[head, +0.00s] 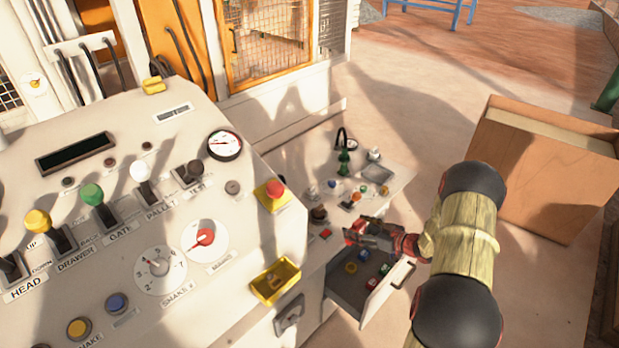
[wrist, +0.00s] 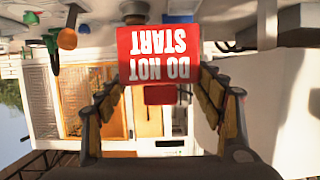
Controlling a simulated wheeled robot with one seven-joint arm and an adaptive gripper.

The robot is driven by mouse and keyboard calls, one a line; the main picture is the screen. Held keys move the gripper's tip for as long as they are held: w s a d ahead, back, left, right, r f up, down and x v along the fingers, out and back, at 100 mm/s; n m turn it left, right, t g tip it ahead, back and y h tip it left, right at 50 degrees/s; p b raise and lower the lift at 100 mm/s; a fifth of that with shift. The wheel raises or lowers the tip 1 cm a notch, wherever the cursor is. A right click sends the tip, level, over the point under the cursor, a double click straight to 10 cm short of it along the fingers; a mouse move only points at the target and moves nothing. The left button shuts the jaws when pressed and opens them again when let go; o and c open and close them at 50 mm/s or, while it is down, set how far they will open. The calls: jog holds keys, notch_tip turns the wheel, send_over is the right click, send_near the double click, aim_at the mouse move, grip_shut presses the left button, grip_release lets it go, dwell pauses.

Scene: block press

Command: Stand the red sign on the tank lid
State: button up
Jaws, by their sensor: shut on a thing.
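The red sign (wrist: 160,45) reads "DO NOT START" in white letters and has a small red block-like part at one edge. In the wrist view it is between the two fingers of my gripper (head: 362,236), which is shut on it. The lettering and the background are both upside down in that view, so the sign looks upright. In the head view my gripper is above the open drawer, beside the low cabinet top (head: 395,186), and only a little red shows at its fingers. I cannot tell which surface is the tank lid.
The open drawer (head: 345,300) holds several small coloured pieces. The cabinet top carries a green tap-like fitting (head: 344,163) and several knobs. A large control panel (head: 110,215) with levers and dials fills the left. A wooden crate (head: 535,180) stands right of my arm, on the floor.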

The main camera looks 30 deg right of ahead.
jog(key=shift+w+a+f+b, duration=0.65)
jog(key=shift+w+a+f, duration=0.8)
jog(key=shift+a+f, duration=0.65)
jog(key=shift+w+a+f+b, duration=0.7)
jog(key=shift+w+a+f, duration=0.8)
jog(key=shift+a+f, duration=0.55)
jog(key=shift+w+a+f+b, duration=0.65)
jog(key=shift+w+a+f, duration=1)
jog(key=shift+f, duration=0.65)
jog(key=shift+s+a, duration=0.15)
jog(key=shift+s, duration=0.05)
jog(key=shift+f, duration=0.15)
jog(key=o, duration=1.2)
